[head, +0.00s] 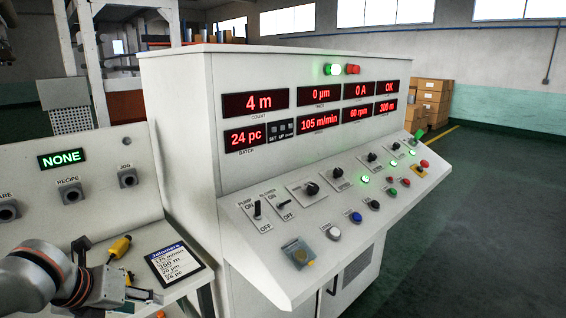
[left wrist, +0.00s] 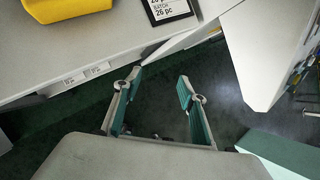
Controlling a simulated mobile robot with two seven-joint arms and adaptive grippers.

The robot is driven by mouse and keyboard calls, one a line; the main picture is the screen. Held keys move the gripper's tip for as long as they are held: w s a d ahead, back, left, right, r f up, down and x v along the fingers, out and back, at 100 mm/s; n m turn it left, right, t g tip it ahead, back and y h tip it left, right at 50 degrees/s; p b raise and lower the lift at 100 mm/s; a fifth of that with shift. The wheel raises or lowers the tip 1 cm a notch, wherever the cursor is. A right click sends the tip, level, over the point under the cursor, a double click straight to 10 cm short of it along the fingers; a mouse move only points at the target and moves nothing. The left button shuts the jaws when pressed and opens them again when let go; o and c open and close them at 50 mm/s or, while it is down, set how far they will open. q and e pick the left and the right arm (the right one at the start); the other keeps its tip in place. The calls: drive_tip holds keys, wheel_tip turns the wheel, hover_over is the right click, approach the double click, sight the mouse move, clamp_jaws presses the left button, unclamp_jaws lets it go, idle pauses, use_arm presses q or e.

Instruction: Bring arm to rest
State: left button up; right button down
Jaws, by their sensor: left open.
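My left arm comes in at the lower left of the head view. Its gripper (head: 150,296) is low by the side desk's front edge, just below a dark tablet. In the left wrist view the two teal-padded fingers (left wrist: 160,92) stand wide apart with nothing between them. Dark green floor shows beyond the fingers, and the pale desk edge lies above them. The fingers appear clear of the desk. My right gripper is in neither view.
The side desk (head: 160,238) bears the tablet (head: 178,262) and a yellow-handled tool (head: 121,246). The winder console (head: 300,195), with lit displays, switches and buttons, stands to the right. Cardboard boxes (head: 432,98) are stacked behind it. Open floor (head: 490,230) lies at right.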

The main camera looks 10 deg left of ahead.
use_arm(q)
drive_tip(key=w+d+f+n+t+h, duration=0.2)
drive_tip(key=d+f+n+h, duration=0.2)
drive_tip(key=d+f+n, duration=1)
drive_tip(key=s+d+f+n+t+y, duration=0.1)
drive_tip(key=s+f+n+y, duration=0.1)
drive_tip(key=s+f+n, duration=1.2)
wheel_tip(320, 180, down, 3)
drive_tip(key=shift+s+f+t+y, duration=0.15)
drive_tip(key=shift+s+t+y, duration=0.15)
drive_tip(key=shift+s+t, duration=0.15)
